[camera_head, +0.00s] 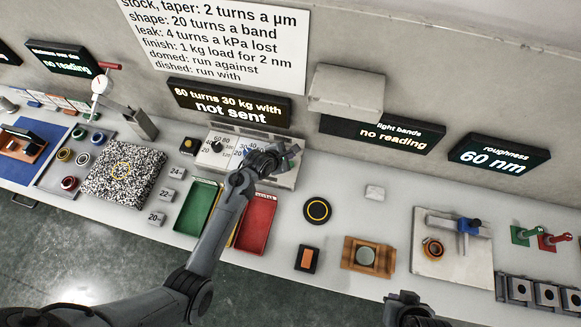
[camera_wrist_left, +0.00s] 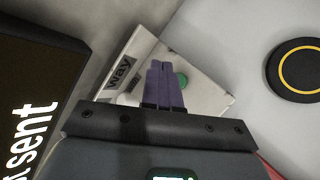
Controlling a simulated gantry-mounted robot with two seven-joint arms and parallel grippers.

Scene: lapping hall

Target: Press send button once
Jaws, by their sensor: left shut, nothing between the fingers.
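A sloped white control panel (camera_head: 213,132) with dial numbers stands at the back, below a display (camera_head: 230,103) reading "80 turns 30 kg with not sent". In the left wrist view the panel (camera_wrist_left: 207,98) shows a "way" label and a round green button (camera_wrist_left: 182,80); no "send" label is readable. My left gripper (camera_head: 291,152) is over the panel's right end, its purple fingers (camera_wrist_left: 160,68) shut and empty. In the wrist view they appear just left of the green button, partly covering it; contact cannot be told. My right gripper (camera_head: 405,299) is at the bottom edge, its jaws unclear.
Green (camera_head: 198,207) and red (camera_head: 258,222) trays lie in front of the panel. A black disc with a yellow ring (camera_head: 317,210) sits to the right; it also shows in the wrist view (camera_wrist_left: 297,70). A grey box (camera_head: 346,90) juts from the wall at right.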

